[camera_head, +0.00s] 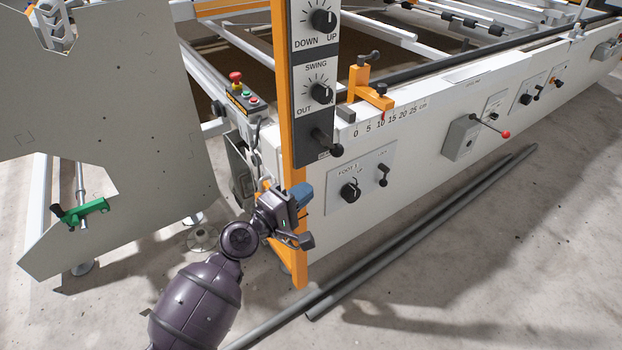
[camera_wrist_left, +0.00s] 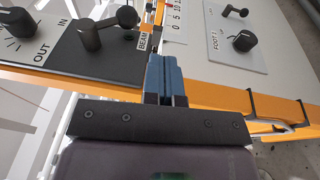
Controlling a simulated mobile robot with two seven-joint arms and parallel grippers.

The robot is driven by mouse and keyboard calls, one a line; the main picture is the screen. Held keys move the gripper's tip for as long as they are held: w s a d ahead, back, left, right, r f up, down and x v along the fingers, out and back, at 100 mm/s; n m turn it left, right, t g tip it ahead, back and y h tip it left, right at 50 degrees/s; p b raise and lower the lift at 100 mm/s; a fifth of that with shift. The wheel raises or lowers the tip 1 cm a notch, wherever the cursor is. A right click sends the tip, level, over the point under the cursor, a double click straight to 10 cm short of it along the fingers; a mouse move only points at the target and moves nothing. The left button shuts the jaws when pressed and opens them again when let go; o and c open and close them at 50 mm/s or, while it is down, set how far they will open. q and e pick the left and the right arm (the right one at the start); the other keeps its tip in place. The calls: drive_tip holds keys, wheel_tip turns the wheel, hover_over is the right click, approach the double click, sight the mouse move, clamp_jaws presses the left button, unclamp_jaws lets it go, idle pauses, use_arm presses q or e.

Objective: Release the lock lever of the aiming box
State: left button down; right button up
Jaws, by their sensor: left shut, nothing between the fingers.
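No label shows which part is the aiming box. A grey box (camera_head: 460,138) with a red-tipped lever (camera_head: 492,126) sits farther right on the white beam. My left gripper (camera_head: 304,194) is below the black panel, in front of the post. Its blue fingers (camera_wrist_left: 164,72) are together and empty, apart from the lever. My right gripper is out of view.
The white beam (camera_head: 430,130) carries a FOOT panel (camera_head: 361,180) with a dial and small lever, just right of my gripper. Grey pipes (camera_head: 430,228) lie on the floor. A large grey plate (camera_head: 110,130) stands at left, near an emergency-stop box (camera_head: 243,97).

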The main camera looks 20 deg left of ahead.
use_arm(q)
drive_tip(key=s+a+f+b, duration=0.1)
drive_tip(key=s+a+f, duration=0.1)
drive_tip(key=s, duration=0.3)
drive_tip(key=shift+a+f+b, duration=0.15)
drive_tip(key=shift+f+b, duration=0.2)
drive_tip(key=shift+f, duration=0.2)
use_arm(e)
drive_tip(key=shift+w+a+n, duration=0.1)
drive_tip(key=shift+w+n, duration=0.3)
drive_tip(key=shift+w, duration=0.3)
